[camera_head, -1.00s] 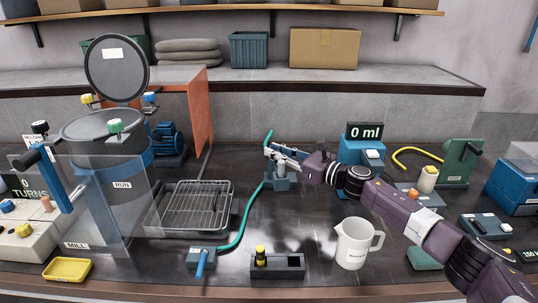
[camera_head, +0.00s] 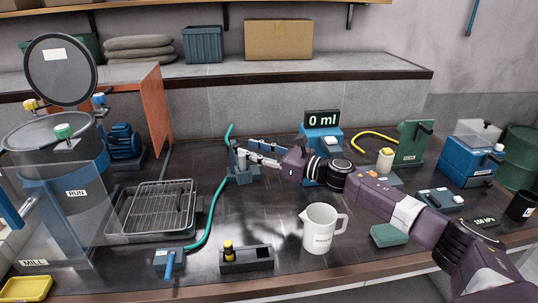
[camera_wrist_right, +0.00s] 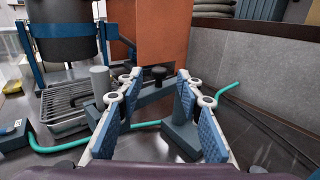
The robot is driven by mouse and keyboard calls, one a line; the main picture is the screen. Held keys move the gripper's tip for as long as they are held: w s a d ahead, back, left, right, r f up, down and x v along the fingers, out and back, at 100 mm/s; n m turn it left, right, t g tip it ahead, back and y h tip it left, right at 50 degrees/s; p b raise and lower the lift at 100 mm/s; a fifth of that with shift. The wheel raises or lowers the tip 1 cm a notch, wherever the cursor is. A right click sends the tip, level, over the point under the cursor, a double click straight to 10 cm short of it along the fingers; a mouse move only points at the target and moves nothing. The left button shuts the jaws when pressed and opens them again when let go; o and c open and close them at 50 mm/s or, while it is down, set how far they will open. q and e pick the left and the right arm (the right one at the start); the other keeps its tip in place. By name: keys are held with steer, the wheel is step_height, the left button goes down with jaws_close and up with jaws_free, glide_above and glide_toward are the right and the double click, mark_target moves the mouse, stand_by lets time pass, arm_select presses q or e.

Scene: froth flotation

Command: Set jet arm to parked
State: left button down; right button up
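The jet arm (camera_head: 243,172) is a grey-blue stand on the dark bench, with a teal hose beside it. In the right wrist view its arm (camera_wrist_right: 150,93) runs from the base block towards a grey cylinder at the left and carries a black knob (camera_wrist_right: 159,72). My right gripper (camera_head: 250,154) reaches in from the right at the top of the jet arm. In the wrist view its blue-padded fingers (camera_wrist_right: 158,80) are spread wide, with the knob showing between their tips. I cannot tell whether they touch it. My left gripper is not in view.
A wire rack tray (camera_head: 125,229) and the mill (camera_head: 70,205) stand left of the jet arm. A white jug (camera_head: 320,232), a dark holder with a yellow-capped vial (camera_head: 258,262) and a blue-handled valve (camera_head: 178,258) stand in front. A blue unit reading 0 ml (camera_head: 318,140) is behind my right arm.

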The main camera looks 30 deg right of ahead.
steer(key=v, duration=0.6)
steer(key=shift+s, duration=0.25)
steer(key=shift+d, duration=0.1)
